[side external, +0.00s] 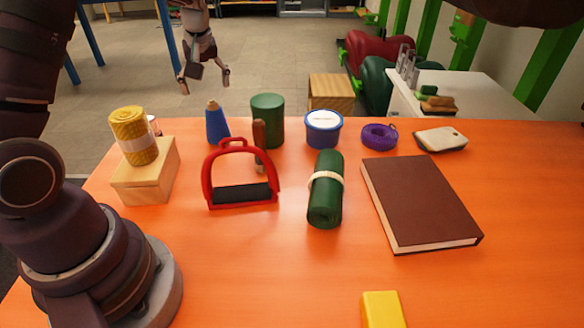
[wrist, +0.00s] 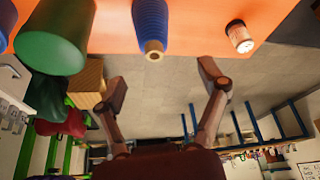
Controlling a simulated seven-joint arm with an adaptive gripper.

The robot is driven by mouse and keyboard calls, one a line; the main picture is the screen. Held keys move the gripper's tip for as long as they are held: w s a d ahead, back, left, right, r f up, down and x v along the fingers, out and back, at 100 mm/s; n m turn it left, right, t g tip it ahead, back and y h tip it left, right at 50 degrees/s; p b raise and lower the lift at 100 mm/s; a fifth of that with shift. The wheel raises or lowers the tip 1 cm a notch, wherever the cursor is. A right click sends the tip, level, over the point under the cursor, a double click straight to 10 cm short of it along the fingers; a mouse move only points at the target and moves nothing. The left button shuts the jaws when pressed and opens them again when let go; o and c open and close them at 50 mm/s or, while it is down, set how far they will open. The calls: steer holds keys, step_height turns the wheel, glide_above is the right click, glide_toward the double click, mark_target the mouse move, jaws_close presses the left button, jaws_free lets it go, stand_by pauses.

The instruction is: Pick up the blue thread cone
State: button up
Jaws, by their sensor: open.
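The blue thread cone (side external: 216,124) stands upright near the far edge of the orange table, left of a dark green cylinder (side external: 267,120) and behind a red stirrup (side external: 240,174). Its pale tip points up. In the wrist view the blue thread cone (wrist: 151,22) shows at the top, with its tip toward the space between my fingers. My gripper (side external: 205,82) is open and empty, higher in the picture than the cone and apart from it. In the wrist view the two fingers of my gripper (wrist: 163,78) are spread wide.
A wooden box (side external: 146,184) with a yellow roll (side external: 133,136) on it stands at left. A small can (wrist: 239,36) is near the cone. A wooden handle (side external: 259,145) rises behind the stirrup. A blue tub (side external: 323,136), green roll (side external: 326,205) and brown book (side external: 417,198) lie rightward.

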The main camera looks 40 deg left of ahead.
mark_target(213, 112)
steer(key=x, duration=0.9)
steer(key=shift+w+a+f, duration=0.15)
steer(key=shift+w+f, duration=0.05)
steer(key=shift+w, duration=0.25)
steer(key=shift+c, duration=0.3)
steer(key=c, duration=1.2)
